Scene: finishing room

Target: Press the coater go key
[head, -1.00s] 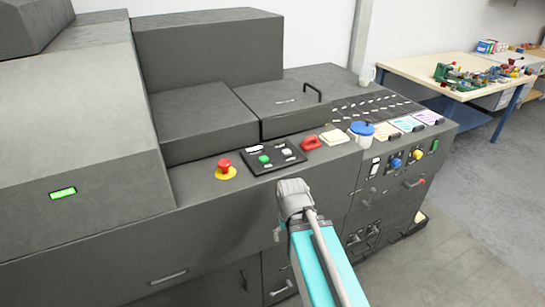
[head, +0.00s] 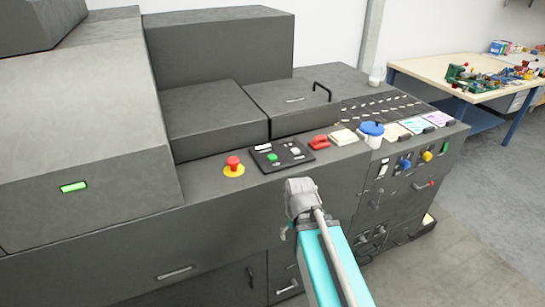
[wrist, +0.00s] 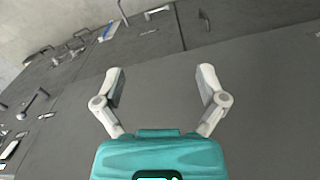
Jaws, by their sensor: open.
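A black key panel (head: 283,154) is set in the grey machine top, near its front edge. It carries a green round key (head: 272,157) and a pale key (head: 295,151); their labels are too small to read, so I cannot tell which is the coater go key. The grey end of my arm is in front of and below the panel in the head view, apart from it. My gripper (wrist: 160,80) is open and empty in the wrist view, its two fingers spread before a plain grey machine surface. The fingers cannot be made out in the head view.
A red mushroom button on a yellow base (head: 233,167) stands left of the panel. A red object (head: 319,143), a cream pad (head: 343,137) and a blue-lidded cup (head: 370,134) stand to its right. Handles and knobs stick out of the machine front. A workbench (head: 430,68) is behind right.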

